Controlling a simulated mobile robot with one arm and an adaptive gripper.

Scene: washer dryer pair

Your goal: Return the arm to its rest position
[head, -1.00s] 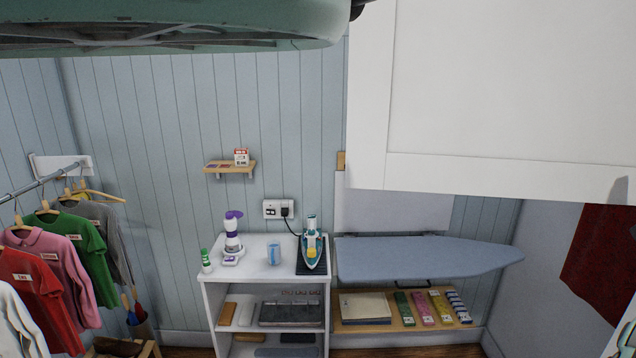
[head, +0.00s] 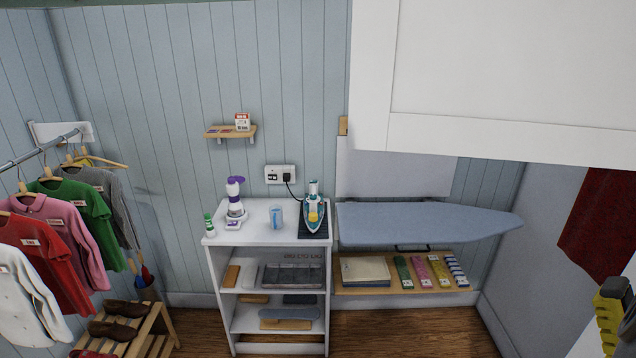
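My gripper is not in view, and no part of my arm can be made out with certainty. How the arm stands, folded or stretched out, cannot be seen in the head view. The view looks down into a corner with an ironing board (head: 425,222) and a white shelf unit (head: 217,270).
A white panel (head: 500,75) fills the upper right. A clothes rail (head: 45,150) with shirts stands left, above a wooden shoe rack (head: 158,322). An iron (head: 314,212) stands on the unit. A yellow and dark thing (head: 612,308), unclear, shows lower right. Wood floor (head: 410,332) is bare below.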

